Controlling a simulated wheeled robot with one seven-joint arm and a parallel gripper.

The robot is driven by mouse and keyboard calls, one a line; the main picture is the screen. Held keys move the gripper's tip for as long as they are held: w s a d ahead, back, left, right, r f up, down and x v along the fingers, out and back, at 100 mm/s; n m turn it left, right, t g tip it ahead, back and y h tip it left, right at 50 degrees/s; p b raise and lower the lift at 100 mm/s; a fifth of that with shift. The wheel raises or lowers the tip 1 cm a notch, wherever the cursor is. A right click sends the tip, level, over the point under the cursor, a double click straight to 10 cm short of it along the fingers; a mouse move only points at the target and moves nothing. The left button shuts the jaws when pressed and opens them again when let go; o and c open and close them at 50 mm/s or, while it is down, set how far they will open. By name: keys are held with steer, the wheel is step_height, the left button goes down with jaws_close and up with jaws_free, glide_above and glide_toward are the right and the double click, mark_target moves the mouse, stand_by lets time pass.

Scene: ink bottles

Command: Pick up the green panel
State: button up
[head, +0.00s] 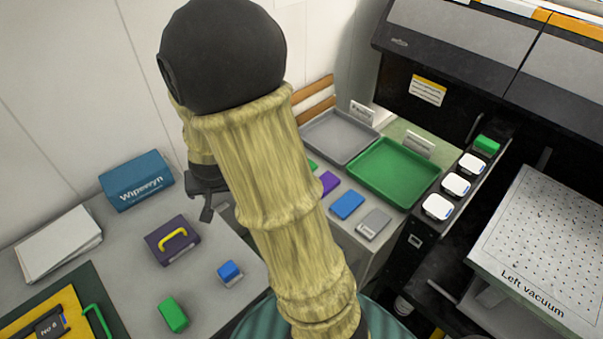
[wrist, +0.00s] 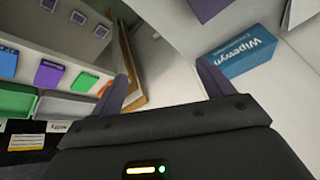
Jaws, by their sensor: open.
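Several small flat coloured panels lie in a row beside the trays in the head view. A small green piece also shows in the wrist view (wrist: 106,87), to the left of my fingers. My gripper (head: 206,196) hangs over the left bench, apart from the panels and across my arm from them. In the wrist view my gripper (wrist: 166,80) is open, with nothing between its fingers.
A purple panel (head: 328,183), blue panel (head: 347,204) and grey panel (head: 373,224) lie near the green tray (head: 392,172) and grey tray (head: 338,135). A blue box (head: 136,181), a purple case (head: 172,250) and a green block (head: 173,315) stand on the left bench.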

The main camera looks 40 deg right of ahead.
steer(key=w+d+f+m+h+b, duration=0.2)
steer(key=w+d+f+m+h, duration=0.3)
steer(key=d, duration=0.3)
steer(key=w+d+f+m+h+b, duration=0.1)
steer(key=w+d+f+m+h, duration=0.3)
steer(key=d+f, duration=0.35)
steer(key=s+d+f+m+g+h+b, duration=0.1)
steer(key=s+d+f+m+g+h, duration=0.2)
steer(key=d+g+h, duration=0.1)
steer(key=shift+s+d+f, duration=0.15)
steer(key=shift+d+f, duration=0.15)
steer(key=shift+d, duration=0.05)
steer(key=shift+p+x, duration=0.5)
steer(key=shift+x, duration=2.9)
steer(key=p+x, duration=0.1)
steer(key=x, duration=0.4)
steer(key=shift+d+f, duration=0.1)
